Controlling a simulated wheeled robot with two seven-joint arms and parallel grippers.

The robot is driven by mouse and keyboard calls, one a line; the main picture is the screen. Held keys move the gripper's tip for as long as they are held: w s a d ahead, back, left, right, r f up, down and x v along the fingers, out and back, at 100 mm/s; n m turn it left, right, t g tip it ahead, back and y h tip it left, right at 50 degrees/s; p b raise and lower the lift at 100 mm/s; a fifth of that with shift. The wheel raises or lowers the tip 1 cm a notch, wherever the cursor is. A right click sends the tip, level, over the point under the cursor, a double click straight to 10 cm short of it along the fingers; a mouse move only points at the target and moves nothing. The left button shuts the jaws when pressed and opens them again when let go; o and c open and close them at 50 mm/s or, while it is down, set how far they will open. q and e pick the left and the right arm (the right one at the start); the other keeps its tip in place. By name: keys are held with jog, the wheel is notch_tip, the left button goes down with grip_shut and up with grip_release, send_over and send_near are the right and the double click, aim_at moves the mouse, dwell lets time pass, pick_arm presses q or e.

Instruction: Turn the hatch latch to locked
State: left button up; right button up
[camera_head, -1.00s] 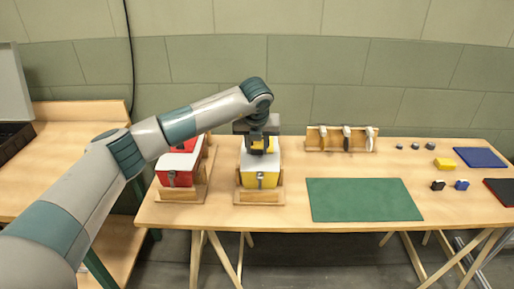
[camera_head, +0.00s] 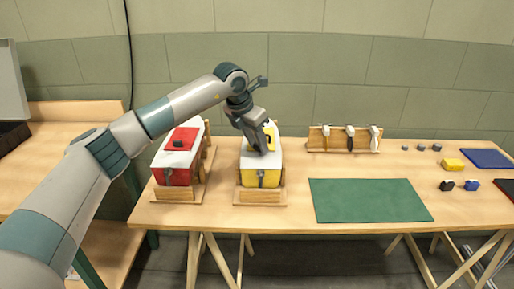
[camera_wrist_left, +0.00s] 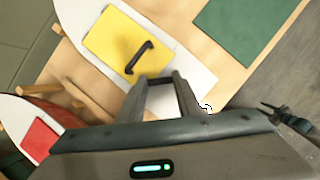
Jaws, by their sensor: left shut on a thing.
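The yellow hatch (camera_head: 270,136) lies on top of the white-and-yellow tank (camera_head: 273,158), and a black handle (camera_wrist_left: 139,57) stands on it in the left wrist view. My left gripper (camera_head: 262,149) reaches down over the hatch, tilted. In the left wrist view my left gripper (camera_wrist_left: 161,84) has its fingertips at the hatch's edge, shut on a small dark part, seemingly the hatch latch (camera_wrist_left: 161,80). The fingers hide most of it, so its angle is unclear. My right gripper is not in view.
A similar tank with a red hatch (camera_head: 183,138) stands close on the left. A wooden rack (camera_head: 313,140) with several hanging items is at the back. A green mat (camera_head: 370,201) lies to the right. Small yellow, black and blue blocks lie further right.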

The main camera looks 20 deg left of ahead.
pick_arm(q)
jog(key=shift+w+m+h, duration=0.15)
jog(key=shift+m+h, duration=0.25)
jog(key=shift+m, duration=0.5)
jog(key=shift+w+m+g+h, duration=0.1)
jog(key=shift+m+g+h, duration=0.25)
jog(key=shift+m, duration=0.65)
jog(key=shift+w+r+m+g, duration=0.1)
jog(key=shift+m+g, duration=0.25)
jog(key=shift+m, duration=0.55)
jog(key=m+g, duration=0.1)
jog(key=m, duration=0.1)
jog(key=shift+w+m+h, duration=0.15)
jog(key=shift+m+h, duration=0.2)
jog(key=shift+m, duration=0.05)
jog(key=shift+d+m, duration=0.1)
jog(key=shift+m, duration=0.4)
jog(key=shift+p, duration=0.3)
jog(key=o, duration=1)
jog(key=shift+o, duration=0.2)
